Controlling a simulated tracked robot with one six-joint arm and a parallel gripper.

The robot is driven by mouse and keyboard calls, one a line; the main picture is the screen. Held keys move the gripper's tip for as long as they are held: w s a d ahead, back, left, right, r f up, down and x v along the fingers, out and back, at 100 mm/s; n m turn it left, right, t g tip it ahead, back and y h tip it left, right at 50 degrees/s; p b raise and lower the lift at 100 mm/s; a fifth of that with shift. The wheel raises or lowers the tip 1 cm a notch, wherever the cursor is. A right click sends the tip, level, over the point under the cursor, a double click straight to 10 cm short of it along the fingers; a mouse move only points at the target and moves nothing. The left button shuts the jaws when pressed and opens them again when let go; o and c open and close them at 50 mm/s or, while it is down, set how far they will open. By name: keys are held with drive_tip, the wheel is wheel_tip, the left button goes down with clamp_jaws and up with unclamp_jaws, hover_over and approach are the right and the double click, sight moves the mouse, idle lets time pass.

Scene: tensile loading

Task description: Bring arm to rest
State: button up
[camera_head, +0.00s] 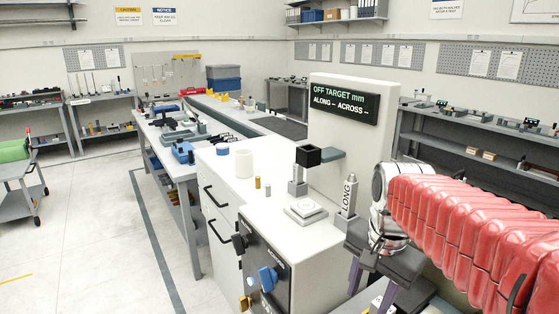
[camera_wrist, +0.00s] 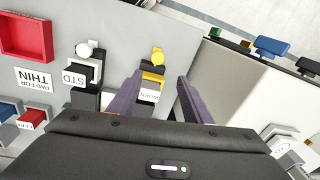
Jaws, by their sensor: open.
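My gripper (camera_head: 366,300) hangs at the lower right of the head view, with its purple fingers pointing down beside the white test machine. In the wrist view my gripper (camera_wrist: 160,76) shows its two purple fingers spread apart, with nothing held between them. A yellow-topped piece (camera_wrist: 154,78) with a partly covered label lies in view between and beyond the fingers. Its contact with them cannot be told, but a gap shows. My red-sleeved arm reaches in from the right of the head view.
The white test machine (camera_head: 325,125) has a display reading "OFF TARGET mm". The wrist view shows a piece marked STD (camera_wrist: 76,76) and a red tray (camera_wrist: 25,35). The floor at left is mostly clear.

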drive_tip(key=s+a+f+n+t, duration=0.2)
drive_tip(key=s+a+n+t, duration=0.1)
drive_tip(key=s+n, duration=0.7)
drive_tip(key=shift+t, duration=0.7)
